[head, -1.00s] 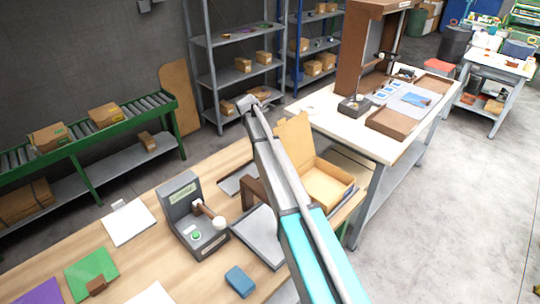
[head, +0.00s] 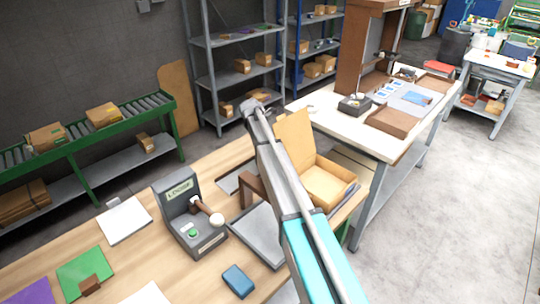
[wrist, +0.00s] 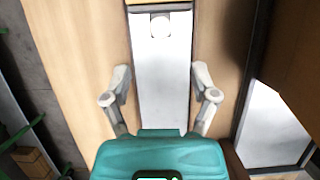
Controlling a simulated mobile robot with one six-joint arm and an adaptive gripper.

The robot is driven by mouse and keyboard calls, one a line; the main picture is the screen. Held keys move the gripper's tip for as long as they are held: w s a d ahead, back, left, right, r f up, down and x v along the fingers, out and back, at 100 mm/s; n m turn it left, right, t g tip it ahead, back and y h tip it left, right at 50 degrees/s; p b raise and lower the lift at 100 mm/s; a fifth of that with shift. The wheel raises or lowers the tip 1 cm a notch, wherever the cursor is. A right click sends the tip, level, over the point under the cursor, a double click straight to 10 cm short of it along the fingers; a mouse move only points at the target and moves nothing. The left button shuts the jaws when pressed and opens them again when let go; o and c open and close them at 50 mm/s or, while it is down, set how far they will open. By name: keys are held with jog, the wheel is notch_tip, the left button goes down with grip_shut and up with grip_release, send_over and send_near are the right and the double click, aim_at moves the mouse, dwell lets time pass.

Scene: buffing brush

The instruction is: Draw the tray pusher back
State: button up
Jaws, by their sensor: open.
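A brown arch-shaped piece (head: 249,189), which looks like the tray pusher, stands at a grey metal tray (head: 258,238) on the wooden bench in the head view. My arm hides part of both. My gripper (wrist: 161,98) is open in the wrist view, its two fingers apart with nothing between them. Beneath it is a pale grey plate (wrist: 160,85) with a dark bar and a round white spot at its far end; I cannot tell for sure which part this is. The head view does not show my fingertips clearly.
A grey machine (head: 188,215) with a knobbed lever stands left of the tray. A blue block (head: 238,281) lies in front. An open cardboard box (head: 325,185) is to the right. A clipboard (head: 125,220) and a green sheet (head: 85,271) lie at left.

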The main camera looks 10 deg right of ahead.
jog(key=shift+b+x, duration=3.95)
jog(key=shift+x, duration=0.7)
grip_shut()
